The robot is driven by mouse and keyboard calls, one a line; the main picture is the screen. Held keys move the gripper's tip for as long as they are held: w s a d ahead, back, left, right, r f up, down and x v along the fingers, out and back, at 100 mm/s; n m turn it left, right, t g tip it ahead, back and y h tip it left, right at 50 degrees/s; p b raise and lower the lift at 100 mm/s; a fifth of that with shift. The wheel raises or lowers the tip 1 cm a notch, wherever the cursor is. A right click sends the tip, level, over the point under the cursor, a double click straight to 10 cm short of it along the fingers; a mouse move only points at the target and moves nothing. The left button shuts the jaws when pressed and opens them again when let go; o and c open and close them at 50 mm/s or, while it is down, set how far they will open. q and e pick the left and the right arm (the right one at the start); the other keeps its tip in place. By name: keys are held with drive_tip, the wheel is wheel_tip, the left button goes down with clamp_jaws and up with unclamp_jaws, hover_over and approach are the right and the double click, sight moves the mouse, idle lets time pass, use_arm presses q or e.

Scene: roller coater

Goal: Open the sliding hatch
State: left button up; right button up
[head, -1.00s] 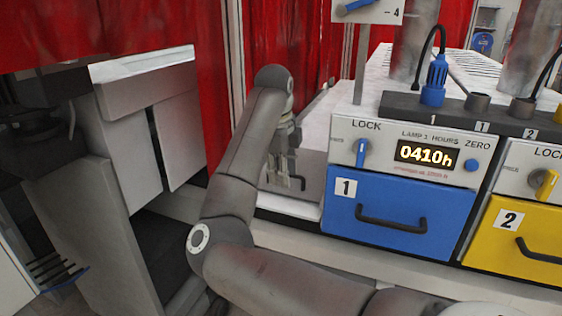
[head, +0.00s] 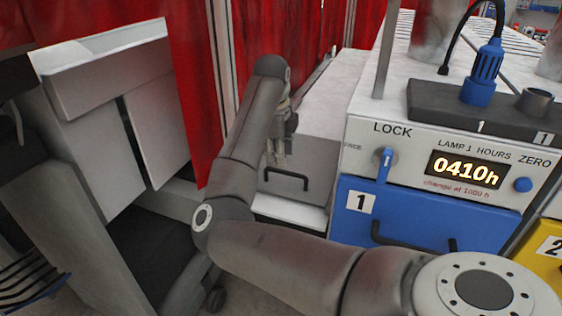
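A grey panel (head: 310,155) with a black bar handle (head: 287,180) sits left of the blue drawer, at the end of the white machine top. It looks like the sliding hatch, and I see no clear gap at its edges. My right gripper (head: 277,160) points down just above and behind the handle, at its left part. Its fingers look close together, but they are small and partly hidden by my forearm, so I cannot tell their opening or any contact.
The blue drawer (head: 430,215) marked 1 is at right, under a panel with a blue lock lever (head: 385,163) and a 0410h display (head: 465,170). A yellow drawer (head: 550,243) is beyond. Red curtains (head: 200,80) hang behind. A grey cabinet (head: 110,80) stands left.

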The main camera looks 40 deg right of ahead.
sight(281, 172)
drive_tip(key=x, duration=0.3)
drive_tip(key=shift+w+d+f+p, duration=0.25)
drive_tip(key=shift+f+p, duration=0.1)
drive_tip(key=shift+p, duration=0.05)
drive_tip(key=shift+p+x, duration=0.3)
drive_tip(key=shift+x, duration=0.85)
drive_tip(key=shift+f, duration=0.1)
drive_tip(key=shift+c, duration=0.8)
use_arm(q)
drive_tip(key=shift+w+d+r, duration=0.3)
drive_tip(key=shift+w+r, duration=0.1)
drive_tip(key=shift+r, duration=0.1)
drive_tip(key=shift+w+d+r, duration=0.25)
drive_tip(key=shift+w+r, duration=0.1)
drive_tip(key=shift+r, duration=0.15)
use_arm(e)
clamp_jaws()
